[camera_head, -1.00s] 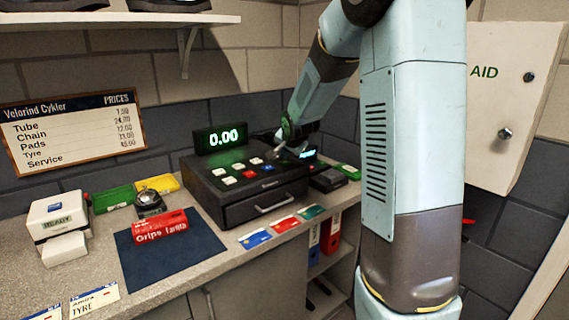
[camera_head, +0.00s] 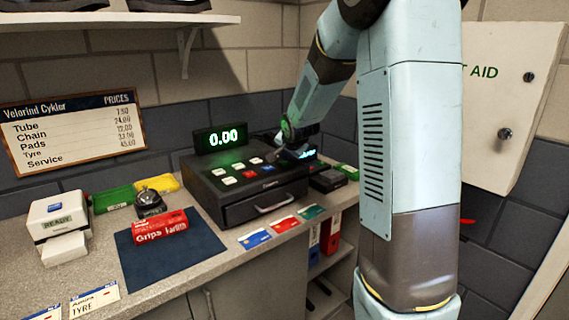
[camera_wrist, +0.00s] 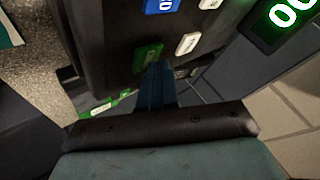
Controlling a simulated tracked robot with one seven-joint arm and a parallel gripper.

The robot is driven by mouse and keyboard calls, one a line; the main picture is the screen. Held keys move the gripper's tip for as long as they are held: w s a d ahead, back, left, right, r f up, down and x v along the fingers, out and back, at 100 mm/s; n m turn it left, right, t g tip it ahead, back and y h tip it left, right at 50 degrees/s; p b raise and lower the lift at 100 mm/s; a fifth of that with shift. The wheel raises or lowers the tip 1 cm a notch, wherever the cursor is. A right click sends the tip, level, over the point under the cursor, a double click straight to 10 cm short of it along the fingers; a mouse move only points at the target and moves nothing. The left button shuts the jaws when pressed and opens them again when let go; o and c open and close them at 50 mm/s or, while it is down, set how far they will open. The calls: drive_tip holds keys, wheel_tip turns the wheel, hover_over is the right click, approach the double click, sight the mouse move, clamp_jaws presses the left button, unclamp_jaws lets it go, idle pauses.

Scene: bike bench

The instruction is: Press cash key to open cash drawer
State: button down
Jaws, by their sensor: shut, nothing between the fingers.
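The dark cash register (camera_head: 200,180) stands on the counter, its keys on the sloped top and its green display (camera_head: 220,138) reading 0.00. Its cash drawer (camera_head: 240,212) is shut. My gripper (camera_head: 283,153) is shut and empty over the right end of the keys; it partly hides that area. In the wrist view my fingertips (camera_wrist: 156,68) are at the edge of a green key (camera_wrist: 148,52), overlapping it in the picture. I cannot tell whether they touch it, and its label is unreadable. A white key (camera_wrist: 187,43) and a blue key (camera_wrist: 162,5) are close by.
A small dark card terminal (camera_head: 328,180) stands right of the register. Coloured cards (camera_head: 284,224) lie in front of the drawer. A dark blue mat (camera_head: 190,258) with a red box (camera_head: 160,227), a bell (camera_head: 149,203) and a white printer (camera_head: 60,225) are to the left.

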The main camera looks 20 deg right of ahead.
sight(286, 163)
drive_tip(key=shift+f, duration=0.15)
drive_tip(key=shift+r, duration=0.75)
drive_tip(key=shift+r, duration=2.9)
